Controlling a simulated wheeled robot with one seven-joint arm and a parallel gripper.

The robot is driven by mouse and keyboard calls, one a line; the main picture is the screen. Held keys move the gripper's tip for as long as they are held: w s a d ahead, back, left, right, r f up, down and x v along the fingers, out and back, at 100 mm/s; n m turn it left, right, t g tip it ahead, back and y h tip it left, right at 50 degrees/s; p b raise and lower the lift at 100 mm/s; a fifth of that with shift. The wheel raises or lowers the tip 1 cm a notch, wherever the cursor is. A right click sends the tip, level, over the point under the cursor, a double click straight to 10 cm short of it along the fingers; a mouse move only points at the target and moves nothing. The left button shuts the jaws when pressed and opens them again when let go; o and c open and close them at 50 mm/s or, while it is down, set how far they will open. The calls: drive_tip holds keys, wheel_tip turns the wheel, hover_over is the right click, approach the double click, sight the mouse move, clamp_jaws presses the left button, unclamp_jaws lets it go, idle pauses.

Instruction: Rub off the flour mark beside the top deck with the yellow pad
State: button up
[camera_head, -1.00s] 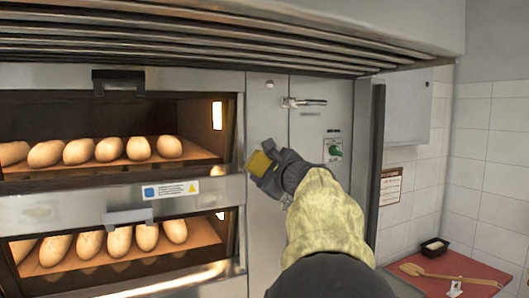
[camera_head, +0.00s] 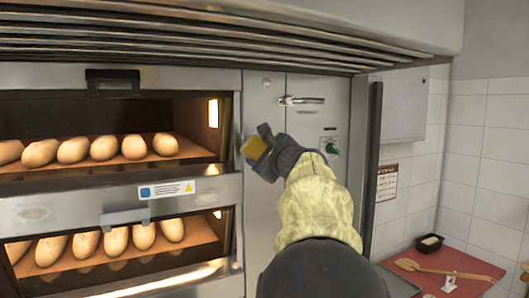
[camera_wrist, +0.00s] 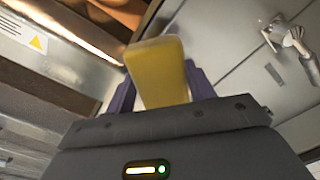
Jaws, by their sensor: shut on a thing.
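My gripper (camera_head: 262,150) is shut on the yellow pad (camera_head: 255,147), just in front of the steel panel (camera_head: 263,105) to the right of the top deck (camera_head: 100,130). The pad also shows upright between the fingers in the wrist view (camera_wrist: 160,72). I cannot tell whether the pad touches the panel. I see no clear flour mark on the bare part of this panel; my gripper and the pad hide part of it.
A latch handle (camera_head: 301,100) and a green knob (camera_head: 331,148) stick out on the panel right of my gripper. Lit decks with loaves (camera_head: 103,148) lie left. A ribbed steel hood (camera_head: 200,50) hangs above.

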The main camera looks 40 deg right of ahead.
drive_tip(key=shift+p+x, duration=0.3)
drive_tip(key=shift+x, duration=0.7)
drive_tip(key=shift+w+d, duration=0.15)
drive_tip(key=shift+w, duration=0.15)
drive_tip(key=shift+w, duration=0.15)
drive_tip(key=shift+w, duration=0.25)
drive_tip(key=shift+s, duration=0.1)
drive_tip(key=shift+w+d, duration=0.1)
drive_tip(key=shift+w, duration=0.25)
drive_tip(key=shift+w, duration=0.35)
drive_tip(key=shift+d, duration=0.1)
